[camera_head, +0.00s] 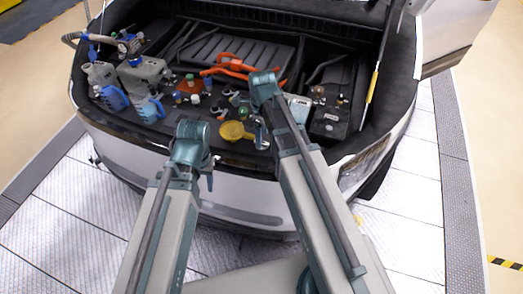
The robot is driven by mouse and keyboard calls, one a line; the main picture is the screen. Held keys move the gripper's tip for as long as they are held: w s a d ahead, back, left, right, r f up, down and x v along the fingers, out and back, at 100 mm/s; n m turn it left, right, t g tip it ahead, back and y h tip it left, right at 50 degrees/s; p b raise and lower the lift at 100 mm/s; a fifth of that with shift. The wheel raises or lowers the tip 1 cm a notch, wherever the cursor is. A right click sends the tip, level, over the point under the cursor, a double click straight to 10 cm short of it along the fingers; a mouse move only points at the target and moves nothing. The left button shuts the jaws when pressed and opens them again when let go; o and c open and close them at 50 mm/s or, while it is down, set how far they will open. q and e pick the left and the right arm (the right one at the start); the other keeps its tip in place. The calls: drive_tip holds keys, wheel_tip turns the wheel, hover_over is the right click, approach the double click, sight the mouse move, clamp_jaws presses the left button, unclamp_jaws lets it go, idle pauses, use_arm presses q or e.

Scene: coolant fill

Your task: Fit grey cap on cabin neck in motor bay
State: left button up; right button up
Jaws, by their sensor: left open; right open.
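The motor bay (215,55) of a white car is open in front of me, with a dark tray along its front edge. I cannot tell which is the grey cap or the cabin neck. My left gripper (208,170) is open at the front edge of the bay, largely hidden by its wrist. My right gripper (262,137) is open over the bay, right of a yellow funnel, and its arm covers what lies beneath.
Blue-handled jugs (113,98) and a grey container (143,72) stand at the left. An orange-red hose or tool (232,65) lies at the back. The yellow funnel (233,131) lies at the front. A battery-like box (328,120) and a prop rod (373,85) are at the right.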

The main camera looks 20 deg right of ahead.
sight(263, 142)
drive_tip(key=shift+f, duration=0.1)
wheel_tip(263, 142, down, 5)
drive_tip(key=b, duration=0.5)
drive_tip(key=shift+d+f, duration=0.15)
drive_tip(key=shift+f, duration=0.05)
drive_tip(key=shift+r, duration=0.1)
clamp_jaws()
drive_tip(key=shift+r, duration=0.25)
